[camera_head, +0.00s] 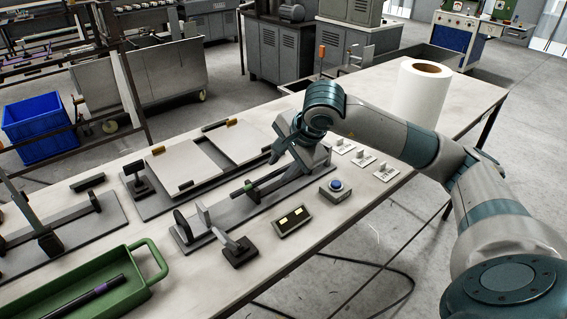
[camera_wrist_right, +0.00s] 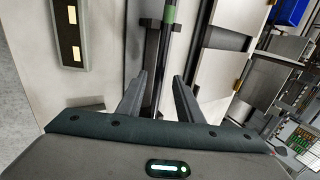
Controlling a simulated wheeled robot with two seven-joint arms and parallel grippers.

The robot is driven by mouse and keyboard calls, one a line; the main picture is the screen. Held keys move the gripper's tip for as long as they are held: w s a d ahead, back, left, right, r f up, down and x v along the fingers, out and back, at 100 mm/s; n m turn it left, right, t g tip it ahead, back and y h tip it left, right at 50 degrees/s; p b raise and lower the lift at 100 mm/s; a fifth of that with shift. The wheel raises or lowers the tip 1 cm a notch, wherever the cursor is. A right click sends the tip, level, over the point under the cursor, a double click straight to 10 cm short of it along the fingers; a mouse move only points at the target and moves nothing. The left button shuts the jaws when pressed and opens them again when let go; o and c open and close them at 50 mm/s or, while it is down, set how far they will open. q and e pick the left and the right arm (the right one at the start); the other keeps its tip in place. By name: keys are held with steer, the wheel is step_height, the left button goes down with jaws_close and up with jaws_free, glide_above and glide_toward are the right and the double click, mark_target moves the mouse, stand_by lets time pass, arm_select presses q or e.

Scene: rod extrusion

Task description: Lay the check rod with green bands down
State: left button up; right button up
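The check rod (camera_head: 240,191) is dark, with a green band showing, and lies lengthwise along a grey fixture on the table. In the right wrist view the rod (camera_wrist_right: 163,65) runs up the picture beside a dark support block, with its green band near the top edge. My right gripper (camera_head: 283,147) is at the far end of this fixture, low over it. In the right wrist view its two fingers (camera_wrist_right: 158,96) are apart, with the rod between them and gaps showing. The arm and gripper hide the rod's far end. My left gripper is not in view.
A green tray (camera_head: 155,262) holding a dark rod with a purple band stands at the front left. A box with two yellow lights (camera_head: 294,220) and a blue button box (camera_head: 335,189) stand right of the fixture. A white roll (camera_head: 418,92) stands behind my arm. Flat plates (camera_head: 185,165) lie left.

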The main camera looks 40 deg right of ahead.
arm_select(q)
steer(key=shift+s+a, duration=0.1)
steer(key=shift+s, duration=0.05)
